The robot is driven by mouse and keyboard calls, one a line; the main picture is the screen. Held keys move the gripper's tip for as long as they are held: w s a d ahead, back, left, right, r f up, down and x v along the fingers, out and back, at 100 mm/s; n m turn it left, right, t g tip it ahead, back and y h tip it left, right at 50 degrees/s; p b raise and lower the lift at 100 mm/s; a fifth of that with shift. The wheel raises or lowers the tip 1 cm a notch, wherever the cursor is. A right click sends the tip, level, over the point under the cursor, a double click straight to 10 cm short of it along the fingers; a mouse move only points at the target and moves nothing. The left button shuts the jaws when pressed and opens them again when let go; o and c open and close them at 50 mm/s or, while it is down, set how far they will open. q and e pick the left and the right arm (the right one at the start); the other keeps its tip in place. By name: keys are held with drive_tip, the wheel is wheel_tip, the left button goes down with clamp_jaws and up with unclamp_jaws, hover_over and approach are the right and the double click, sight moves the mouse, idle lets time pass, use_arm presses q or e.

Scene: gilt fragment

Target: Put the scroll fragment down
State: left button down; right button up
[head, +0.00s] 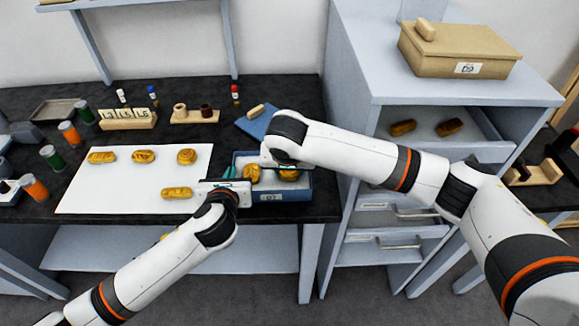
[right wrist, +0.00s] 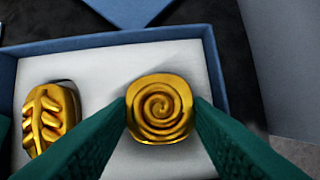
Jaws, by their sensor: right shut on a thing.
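The scroll fragment, a gold rounded piece with a spiral relief, shows in the right wrist view (right wrist: 160,109) and in the head view (head: 289,177). My right gripper (right wrist: 160,112) is shut on it, a green finger at each side. It is inside or just over the right part of a white-lined blue box (head: 272,197); I cannot tell whether it touches the lining. A gold leaf-patterned fragment (right wrist: 50,118) lies in the box to its left. My left gripper (head: 230,173) is at the box's left end; its finger opening is unclear.
A white sheet (head: 120,190) with several gold fragments lies left of the box. A blue pad (head: 254,125) lies behind it. A grey drawer cabinet (head: 350,110) stands close on the right, with a tan lidded box (head: 455,55) on top. Jars and small stands fill the back left.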

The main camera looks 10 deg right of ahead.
use_arm(q)
drive_tip(key=shift+s+d+r, duration=0.15)
drive_tip(key=shift+s+r, duration=0.05)
drive_tip(key=shift+s, duration=0.05)
use_arm(e)
drive_tip(key=shift+s+d+f, duration=0.15)
drive_tip(key=shift+s+f, duration=0.15)
drive_tip(key=shift+f, duration=0.45)
drive_tip(key=o, duration=0.9)
use_arm(q)
drive_tip(key=shift+w, duration=0.1)
use_arm(e)
drive_tip(key=shift+w+r, duration=0.1)
drive_tip(key=shift+r, duration=0.35)
use_arm(q)
drive_tip(key=shift+w+f, duration=0.15)
drive_tip(key=shift+f, duration=0.05)
use_arm(e)
drive_tip(key=shift+o, duration=0.3)
drive_tip(key=v, duration=1.2)
drive_tip(key=shift+w+r, duration=0.25)
drive_tip(key=shift+r, duration=0.05)
use_arm(q)
drive_tip(key=c, duration=1.6)
unclamp_jaws()
drive_tip(key=shift+o, duration=0.2)
